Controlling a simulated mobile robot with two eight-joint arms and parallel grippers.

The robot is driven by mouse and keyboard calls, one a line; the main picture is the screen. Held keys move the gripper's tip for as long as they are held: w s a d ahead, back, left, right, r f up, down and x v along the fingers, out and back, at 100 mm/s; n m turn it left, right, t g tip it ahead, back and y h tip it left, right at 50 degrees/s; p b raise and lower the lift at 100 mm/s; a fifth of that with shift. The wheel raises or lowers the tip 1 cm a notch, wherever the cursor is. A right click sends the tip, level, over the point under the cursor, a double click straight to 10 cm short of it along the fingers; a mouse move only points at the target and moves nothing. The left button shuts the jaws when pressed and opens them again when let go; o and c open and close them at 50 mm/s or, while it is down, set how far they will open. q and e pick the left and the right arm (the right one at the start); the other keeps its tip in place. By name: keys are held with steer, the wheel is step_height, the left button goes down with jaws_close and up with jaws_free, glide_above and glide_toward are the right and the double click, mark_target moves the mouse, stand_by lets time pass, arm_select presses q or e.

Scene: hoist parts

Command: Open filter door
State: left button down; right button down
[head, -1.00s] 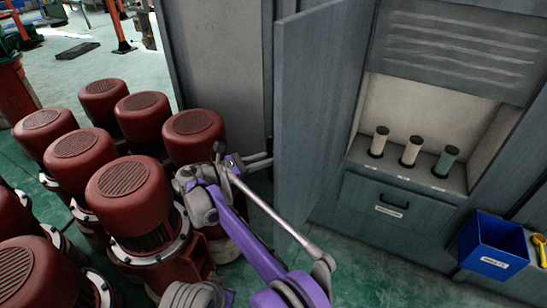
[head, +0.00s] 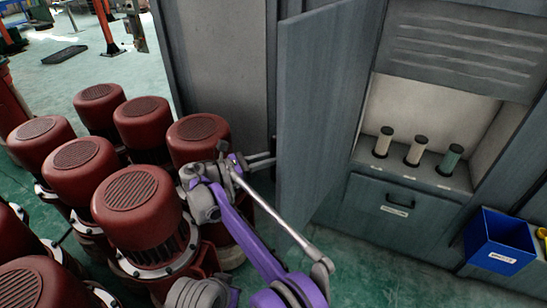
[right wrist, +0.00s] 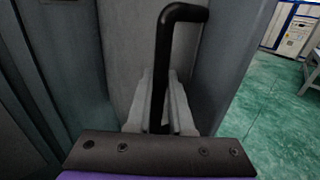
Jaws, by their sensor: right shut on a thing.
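The grey filter door (head: 325,115) stands swung out from the cabinet, and its inner face shows in the head view. My left gripper is not in view.
Several red motors (head: 135,205) crowd the left, close beside my right arm. A blue bin (head: 497,241) sits at the right of the cabinet, below the shelf. A labelled drawer (head: 395,205) is under the compartment. Green floor shows between door and cabinet.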

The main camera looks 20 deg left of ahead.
steer(key=c, duration=0.8)
jaws_free()
